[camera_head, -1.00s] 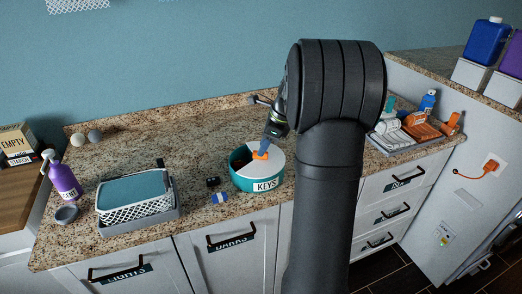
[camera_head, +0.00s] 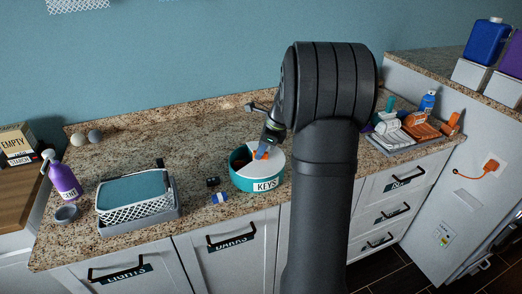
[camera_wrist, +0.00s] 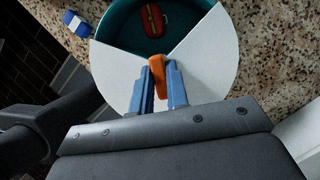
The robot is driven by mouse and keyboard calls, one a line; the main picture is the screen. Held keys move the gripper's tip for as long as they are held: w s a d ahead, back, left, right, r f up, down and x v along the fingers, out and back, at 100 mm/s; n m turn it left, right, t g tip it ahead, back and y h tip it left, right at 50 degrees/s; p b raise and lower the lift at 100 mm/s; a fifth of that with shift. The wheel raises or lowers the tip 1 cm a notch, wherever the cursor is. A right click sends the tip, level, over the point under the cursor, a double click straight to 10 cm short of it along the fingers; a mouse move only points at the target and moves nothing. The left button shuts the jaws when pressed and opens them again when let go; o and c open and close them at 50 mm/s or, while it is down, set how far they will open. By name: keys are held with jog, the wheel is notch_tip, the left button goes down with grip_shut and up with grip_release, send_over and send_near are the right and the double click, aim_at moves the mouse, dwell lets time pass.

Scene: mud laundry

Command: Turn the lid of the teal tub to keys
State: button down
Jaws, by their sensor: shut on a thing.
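The teal tub (camera_head: 243,180) stands on the counter, with a KEYS label (camera_head: 265,185) on its front wall. Its white lid (camera_head: 273,163) has a wedge-shaped opening, which faces left in the head view, away from the KEYS label. In the wrist view the lid (camera_wrist: 208,58) has its opening at the top, with a red and tan item (camera_wrist: 153,20) inside the tub. My gripper (camera_wrist: 158,84) comes down from above, its blue fingers shut on the orange handle (camera_wrist: 155,68) at the lid's centre. Other labels on the tub are not visible.
A small black item (camera_head: 213,181) and a blue and white item (camera_head: 220,198) lie left of the tub. A white basket (camera_head: 136,207) in a grey tray and a purple spray bottle (camera_head: 65,180) stand further left. A loaded tray (camera_head: 392,142) is at right.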

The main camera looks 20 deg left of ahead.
jog(key=n, duration=0.1)
jog(key=n+g, duration=0.1)
jog(key=n, duration=0.1)
jog(key=n+g, duration=0.1)
jog(key=n, duration=0.1)
jog(key=shift+w+a+h, duration=0.2)
jog(key=shift+w+h, duration=0.15)
jog(key=shift+h, duration=0.05)
jog(key=n, duration=0.2)
jog(key=n+h, duration=0.1)
jog(key=n, duration=0.1)
jog(key=n+g+h, duration=0.1)
jog(key=n, duration=0.1)
jog(key=shift+w+a+n, duration=0.15)
jog(key=shift+a+n, duration=0.2)
jog(key=shift+n, duration=0.05)
jog(key=n+h, duration=0.1)
jog(key=n, duration=0.3)
jog(key=n+h, duration=0.1)
jog(key=n, duration=0.1)
jog(key=shift+a+h, duration=0.3)
jog(key=shift+a, duration=0.05)
jog(key=n, duration=0.2)
jog(key=n+h, duration=0.1)
jog(key=n, duration=0.1)
jog(key=n+t, duration=0.1)
jog(key=shift+a+n+h, duration=0.25)
jog(key=shift+n+h, duration=0.15)
jog(key=c, duration=1.4)
grip_release()
